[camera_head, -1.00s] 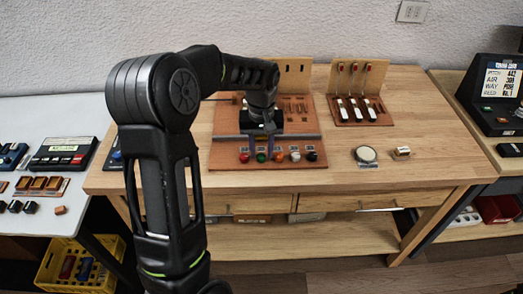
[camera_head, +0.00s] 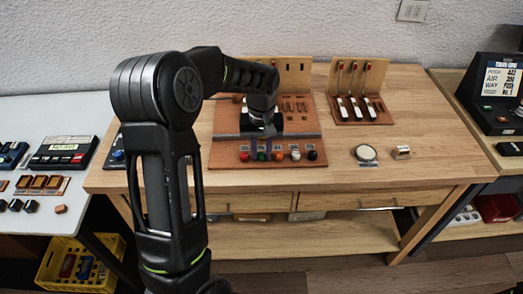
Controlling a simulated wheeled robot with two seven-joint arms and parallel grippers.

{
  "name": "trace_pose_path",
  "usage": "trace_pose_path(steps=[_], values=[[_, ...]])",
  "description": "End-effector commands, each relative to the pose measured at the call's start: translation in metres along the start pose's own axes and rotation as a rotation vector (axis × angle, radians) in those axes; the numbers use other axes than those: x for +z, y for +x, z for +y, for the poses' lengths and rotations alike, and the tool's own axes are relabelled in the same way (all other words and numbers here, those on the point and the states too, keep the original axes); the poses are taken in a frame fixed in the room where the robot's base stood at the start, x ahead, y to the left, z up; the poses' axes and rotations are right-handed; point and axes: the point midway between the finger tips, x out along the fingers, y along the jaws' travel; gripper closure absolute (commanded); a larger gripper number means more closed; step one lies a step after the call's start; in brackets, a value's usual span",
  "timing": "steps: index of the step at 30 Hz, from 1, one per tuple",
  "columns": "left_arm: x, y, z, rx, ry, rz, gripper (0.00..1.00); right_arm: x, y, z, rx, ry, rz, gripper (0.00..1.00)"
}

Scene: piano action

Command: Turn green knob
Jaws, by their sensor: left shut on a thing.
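The green knob (camera_head: 262,156) is in a row of coloured knobs along the front edge of a brown wooden board on the table. My left gripper (camera_head: 262,150) reaches down over the board from behind the row. Its two purplish fingers come down on either side of the green knob and are shut on it. The finger contact is small and partly hidden in this view. My right gripper is not in view.
A red knob (camera_head: 244,157) sits close on the left, and an orange knob (camera_head: 278,155) close on the right. White (camera_head: 295,155) and black (camera_head: 312,155) knobs follow. A lever panel (camera_head: 374,118) stands behind right, and a round pad (camera_head: 366,154) lies at the right.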

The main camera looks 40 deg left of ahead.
Motion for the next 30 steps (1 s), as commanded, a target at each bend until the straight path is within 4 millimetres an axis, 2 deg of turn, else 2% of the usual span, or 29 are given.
trace_pose_path(steps=[14,23,30], values=[[-0.0003,-0.0004,0.0,0.0,0.068,0.001,1.0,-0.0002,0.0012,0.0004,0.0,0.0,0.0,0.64],[-0.0005,-0.0004,-0.0002,0.0,0.258,0.001,1.0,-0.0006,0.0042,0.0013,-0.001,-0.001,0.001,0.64],[-0.0008,-0.0005,-0.0002,0.0,0.477,0.002,1.0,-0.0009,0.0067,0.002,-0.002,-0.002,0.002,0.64]])
